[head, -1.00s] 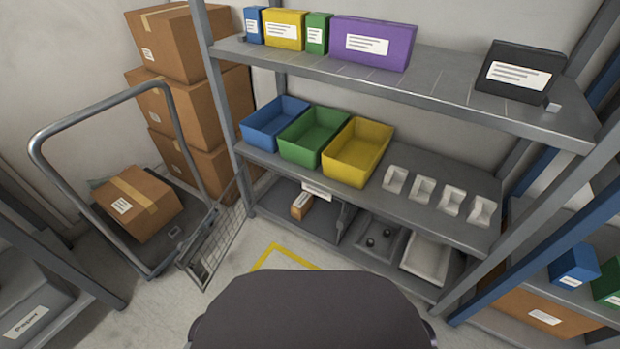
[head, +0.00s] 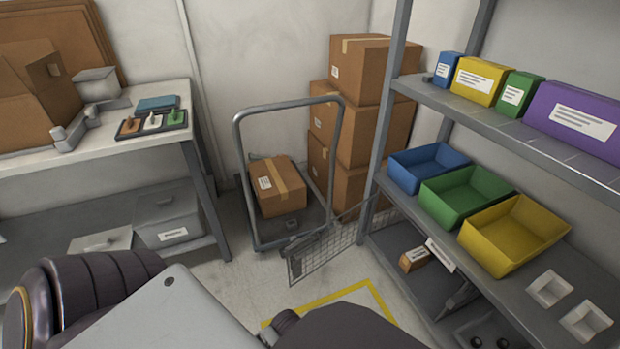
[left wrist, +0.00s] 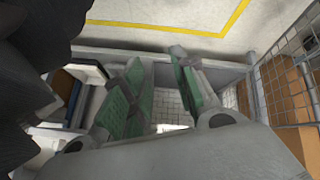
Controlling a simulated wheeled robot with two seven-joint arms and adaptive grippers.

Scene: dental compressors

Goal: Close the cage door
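The cage door (head: 325,252) is a grey wire-mesh panel at the lowest level of the shelf rack. In the head view it stands open, swung out to the left from the rack post toward the trolley. Wire mesh (left wrist: 275,92), which looks like this door, also shows at the right edge of the left wrist view. My left gripper (left wrist: 162,85) has green-padded fingers standing apart, with nothing visible between them. The mesh is to the right of the fingers and apart from them. In the head view my arm covers the bottom, and the left gripper's fingers cannot be made out. My right gripper is not in view.
A trolley (head: 240,150) carrying a carton (head: 277,187) stands left of the door. Stacked cartons (head: 352,120) are behind it. The lower shelf holds a small orange-brown box (head: 413,259). A yellow floor outline (head: 335,293) lies in front. A workbench (head: 90,140) stands at the left.

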